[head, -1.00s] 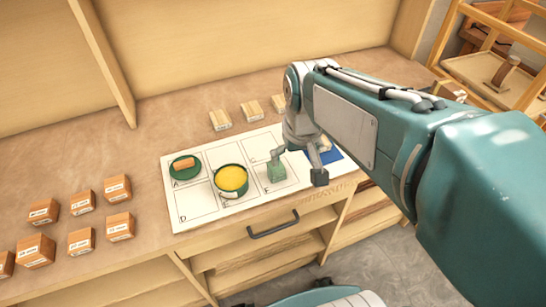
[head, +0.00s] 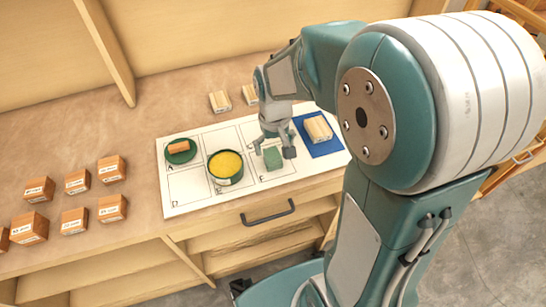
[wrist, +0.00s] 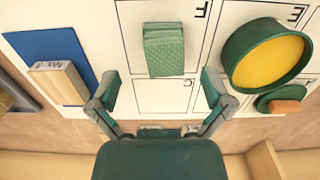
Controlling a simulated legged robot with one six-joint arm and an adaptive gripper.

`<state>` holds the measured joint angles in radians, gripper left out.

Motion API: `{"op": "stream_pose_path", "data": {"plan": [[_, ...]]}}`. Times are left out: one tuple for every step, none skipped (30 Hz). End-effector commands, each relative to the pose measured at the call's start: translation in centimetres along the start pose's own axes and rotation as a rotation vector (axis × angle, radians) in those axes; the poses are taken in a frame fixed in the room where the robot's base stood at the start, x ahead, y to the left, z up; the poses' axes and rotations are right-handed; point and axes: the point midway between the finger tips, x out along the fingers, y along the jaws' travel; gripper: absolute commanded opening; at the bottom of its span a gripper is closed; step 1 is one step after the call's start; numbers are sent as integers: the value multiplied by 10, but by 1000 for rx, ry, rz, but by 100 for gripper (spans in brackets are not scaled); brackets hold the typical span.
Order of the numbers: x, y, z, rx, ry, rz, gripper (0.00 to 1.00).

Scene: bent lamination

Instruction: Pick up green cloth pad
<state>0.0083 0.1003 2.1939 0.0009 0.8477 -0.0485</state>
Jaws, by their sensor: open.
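The green cloth pad (head: 273,160) is a small, light green, folded-looking block on the white lettered sheet, right of the yellow-filled bowl. In the wrist view the pad (wrist: 164,50) shows its textured surface in the cell marked F. My gripper (head: 273,151) is at the pad, and its lower fingers appear on either side of it in the head view. In the wrist view my gripper (wrist: 160,92) is open and empty, with the pad ahead of the gap between its fingers. No contact with the pad shows.
A green bowl of yellow content (head: 226,166) stands close left of the pad. A green disc (head: 172,157) holds a brown block. A blue square (head: 327,149) bears a wooden block (head: 318,128) at right. Several labelled boxes (head: 75,182) stand far left.

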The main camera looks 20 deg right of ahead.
Motion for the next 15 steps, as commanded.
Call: {"op": "stream_pose_path", "data": {"plan": [[10, -2, 0, -1, -5, 0, 100], [15, -2, 0, -1, -5, 0, 100], [21, -3, 0, -2, -5, 0, 100], [26, -3, 0, -1, -4, 1, 100], [30, -3, 0, -1, -5, 1, 100], [34, -3, -1, -1, -4, 1, 100], [36, -3, -1, -1, -2, 1, 100], [38, -3, -1, -1, -2, 1, 100], [40, -3, -1, -1, -1, 1, 100], [40, -3, -1, -1, -1, 1, 100], [41, -3, -1, -1, 0, 1, 100], [41, -3, -1, -1, 0, 1, 100], [41, -3, -1, -1, 1, 1, 100], [40, -3, -1, -1, 1, 1, 100], [40, -3, -1, -1, 0, 1, 100]]}}
